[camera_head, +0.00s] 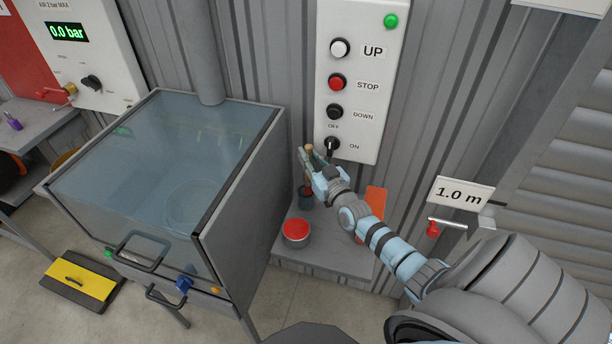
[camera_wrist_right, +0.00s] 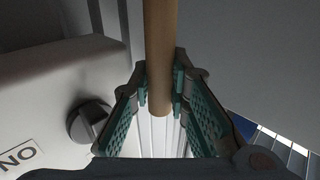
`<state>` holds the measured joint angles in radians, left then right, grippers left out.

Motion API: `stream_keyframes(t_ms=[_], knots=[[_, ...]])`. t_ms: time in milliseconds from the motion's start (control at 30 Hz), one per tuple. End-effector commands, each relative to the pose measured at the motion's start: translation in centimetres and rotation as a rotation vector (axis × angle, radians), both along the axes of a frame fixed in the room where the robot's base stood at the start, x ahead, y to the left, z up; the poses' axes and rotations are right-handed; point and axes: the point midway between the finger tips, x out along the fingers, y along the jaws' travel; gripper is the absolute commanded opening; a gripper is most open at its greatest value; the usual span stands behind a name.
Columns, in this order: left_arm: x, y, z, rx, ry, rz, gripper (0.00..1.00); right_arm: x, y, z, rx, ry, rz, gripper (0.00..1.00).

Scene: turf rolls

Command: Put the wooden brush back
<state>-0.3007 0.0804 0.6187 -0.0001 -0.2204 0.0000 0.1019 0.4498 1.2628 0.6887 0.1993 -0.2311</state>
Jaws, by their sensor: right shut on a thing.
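The wooden brush (camera_wrist_right: 161,35) shows in the right wrist view as a round, light brown handle running up between my right gripper's (camera_wrist_right: 160,92) teal-padded fingers. The gripper is shut on this handle. In the head view my right gripper (camera_head: 313,167) is near the wall, just below and left of the OFF/ON switch, and the handle's tip (camera_head: 309,148) stands up from it. The brush's bristle end cannot be made out. A small dark upright item (camera_head: 305,199) shows just below the gripper; I cannot tell whether it is a pot. My left gripper is not in view.
The glass-topped cabinet (camera_head: 225,200) stands close on the left. The button panel (camera_head: 359,75) is right behind the gripper. A red-handled hook (camera_head: 433,229) is at right.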

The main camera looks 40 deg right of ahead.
Motion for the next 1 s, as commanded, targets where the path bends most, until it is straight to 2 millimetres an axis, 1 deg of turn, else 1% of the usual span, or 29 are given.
stream_keyframes(t_ms=[33, 67, 100, 133, 333, 500, 567, 700, 733, 833, 867, 1000], knots=[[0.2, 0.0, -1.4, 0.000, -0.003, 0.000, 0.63, 1.0, -0.1, -0.7, 0.001, -0.003, 0.000, 0.00], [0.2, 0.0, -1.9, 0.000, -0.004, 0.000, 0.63, 1.3, -0.1, -1.1, 0.002, -0.001, 0.000, 0.00], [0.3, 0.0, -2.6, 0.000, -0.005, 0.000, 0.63, 1.1, -0.1, -2.1, 0.000, 0.002, 0.000, 0.00], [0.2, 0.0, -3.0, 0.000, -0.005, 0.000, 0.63, 1.1, -0.1, -2.6, 0.001, 0.003, 0.000, 0.00], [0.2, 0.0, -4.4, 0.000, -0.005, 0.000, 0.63, 1.1, 0.0, -4.2, 0.000, 0.000, 0.002, 0.00], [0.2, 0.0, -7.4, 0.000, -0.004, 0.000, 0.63, 1.2, 0.0, -7.7, 0.000, 0.000, 0.001, 0.00], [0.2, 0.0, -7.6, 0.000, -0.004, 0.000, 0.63, 1.5, 0.0, -7.8, 0.002, -0.001, 0.002, 0.00], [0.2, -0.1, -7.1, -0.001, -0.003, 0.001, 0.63, 1.4, 0.0, -7.4, 0.001, 0.002, 0.002, 0.00], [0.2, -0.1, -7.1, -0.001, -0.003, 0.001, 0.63, 1.4, 0.0, -7.4, 0.001, 0.003, 0.002, 0.18], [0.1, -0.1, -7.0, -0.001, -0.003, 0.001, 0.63, 1.4, 0.0, -7.3, 0.001, 0.002, 0.001, 0.34], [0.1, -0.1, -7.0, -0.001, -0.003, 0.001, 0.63, 1.4, 0.0, -7.3, 0.001, 0.002, 0.002, 0.36], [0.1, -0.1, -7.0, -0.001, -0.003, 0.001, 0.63, 1.4, 0.0, -7.2, 0.001, 0.001, 0.002, 0.36]])
